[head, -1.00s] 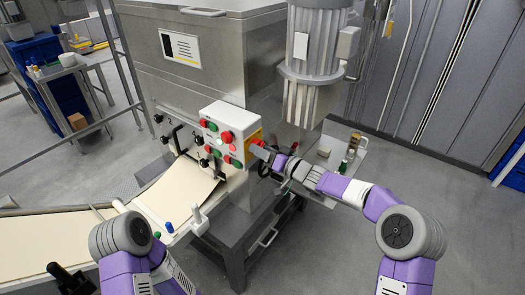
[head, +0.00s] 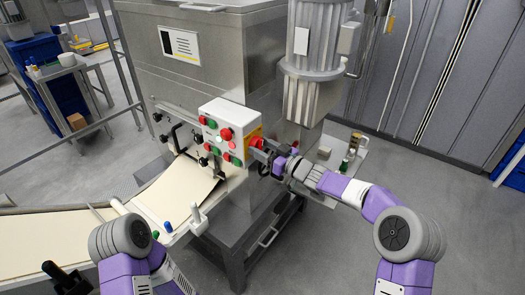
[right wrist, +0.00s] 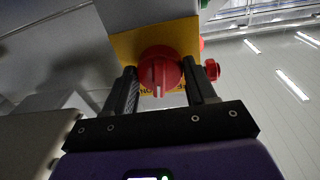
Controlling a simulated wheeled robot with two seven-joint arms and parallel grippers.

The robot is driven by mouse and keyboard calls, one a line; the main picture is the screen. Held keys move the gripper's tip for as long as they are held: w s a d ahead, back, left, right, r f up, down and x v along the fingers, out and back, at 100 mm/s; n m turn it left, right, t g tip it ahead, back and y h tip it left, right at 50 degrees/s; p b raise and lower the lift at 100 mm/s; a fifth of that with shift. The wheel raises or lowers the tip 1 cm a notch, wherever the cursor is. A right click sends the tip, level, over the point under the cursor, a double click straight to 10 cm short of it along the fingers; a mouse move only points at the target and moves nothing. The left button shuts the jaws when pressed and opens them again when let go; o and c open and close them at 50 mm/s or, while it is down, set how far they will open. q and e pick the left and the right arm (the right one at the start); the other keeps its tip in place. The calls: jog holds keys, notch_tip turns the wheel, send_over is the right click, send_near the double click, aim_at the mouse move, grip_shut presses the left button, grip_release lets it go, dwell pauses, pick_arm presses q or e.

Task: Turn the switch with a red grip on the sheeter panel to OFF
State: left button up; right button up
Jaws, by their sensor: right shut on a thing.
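The sheeter panel (head: 228,127) is a white box with red and green buttons, on the front of the steel machine. On its right side is a yellow plate (right wrist: 128,48) with the switch's red grip (right wrist: 160,66), a round knob with a raised bar and a pale mark; it also shows in the head view (head: 256,142). My right gripper (right wrist: 163,85) has one dark finger on each side of the red grip and is shut on it. The switch position lettering is mostly hidden by the grip and gripper. My left gripper is not visible.
Another red knob (right wrist: 212,69) shows beyond my right finger. A large steel cylinder (head: 314,60) stands right of the panel, above a small shelf (head: 345,165) with small items. A dough sheet (head: 178,190) lies on the conveyor below.

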jog(key=n+b, duration=0.2)
jog(key=n, duration=0.4)
jog(key=n+y+b, duration=0.1)
jog(key=n+b, duration=0.2)
jog(key=n, duration=0.3)
jog(key=shift+w+d+f+g, duration=0.1)
jog(key=shift+w+g, duration=0.05)
jog(key=shift+g, duration=0.25)
jog(key=shift+n, duration=0.3)
jog(key=o, duration=1)
jog(key=shift+o, duration=0.2)
jog(key=v, duration=0.7)
jog(key=shift+d, duration=0.25)
